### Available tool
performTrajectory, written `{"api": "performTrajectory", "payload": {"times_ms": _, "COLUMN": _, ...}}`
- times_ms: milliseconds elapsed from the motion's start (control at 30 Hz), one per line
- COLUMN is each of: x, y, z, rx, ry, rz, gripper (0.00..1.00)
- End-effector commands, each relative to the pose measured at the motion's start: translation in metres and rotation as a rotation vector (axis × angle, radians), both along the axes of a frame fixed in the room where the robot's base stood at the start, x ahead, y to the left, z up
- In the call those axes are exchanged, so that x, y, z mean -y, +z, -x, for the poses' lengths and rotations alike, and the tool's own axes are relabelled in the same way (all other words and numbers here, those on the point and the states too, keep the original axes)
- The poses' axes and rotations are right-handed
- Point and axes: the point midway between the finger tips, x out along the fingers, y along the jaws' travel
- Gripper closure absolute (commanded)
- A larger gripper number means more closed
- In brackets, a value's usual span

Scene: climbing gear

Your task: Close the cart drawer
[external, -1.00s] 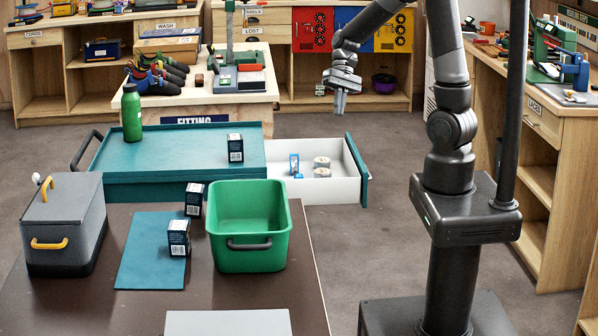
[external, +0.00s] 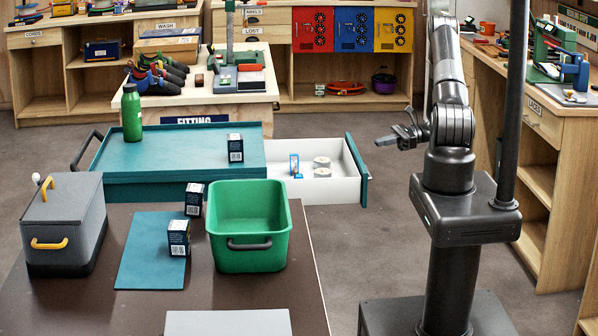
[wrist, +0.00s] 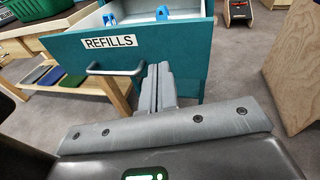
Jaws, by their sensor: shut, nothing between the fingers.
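The cart (external: 180,158) has a teal top, and its drawer (external: 326,190) is pulled out to the right with a white inside and a teal front (external: 357,170). A blue item (external: 294,165) and white rolls (external: 321,162) sit in the drawer. In the wrist view the drawer front (wrist: 195,55) bears a REFILLS label (wrist: 108,43) and a grey bar handle (wrist: 115,69). My gripper (external: 382,141) is to the right of the drawer front, pointing left at it. In the wrist view its fingers (wrist: 158,70) are together and empty, to the right of the handle.
A green bottle (external: 131,113) and a small dark box (external: 235,148) stand on the cart top. A brown table (external: 300,275) in front holds a green bin (external: 249,258) and a grey case (external: 64,225). A wooden bench (external: 555,150) stands at right. Floor is clear right of the drawer.

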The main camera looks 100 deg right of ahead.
Motion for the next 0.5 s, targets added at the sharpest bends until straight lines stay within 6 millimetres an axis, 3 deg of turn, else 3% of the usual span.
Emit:
{"api": "performTrajectory", "payload": {"times_ms": 100, "x": 0.009, "y": -0.026, "z": 0.033, "rx": 0.053, "ry": -0.132, "rz": -0.065, "gripper": 1.00}}
{"api": "performTrajectory", "payload": {"times_ms": 233, "x": 0.014, "y": -0.040, "z": 0.054, "rx": 0.089, "ry": -0.216, "rz": -0.100, "gripper": 1.00}}
{"api": "performTrajectory", "payload": {"times_ms": 367, "x": 0.016, "y": -0.046, "z": 0.060, "rx": 0.102, "ry": -0.247, "rz": -0.112, "gripper": 1.00}}
{"api": "performTrajectory", "payload": {"times_ms": 500, "x": 0.016, "y": -0.045, "z": 0.046, "rx": 0.105, "ry": -0.247, "rz": -0.113, "gripper": 1.00}}
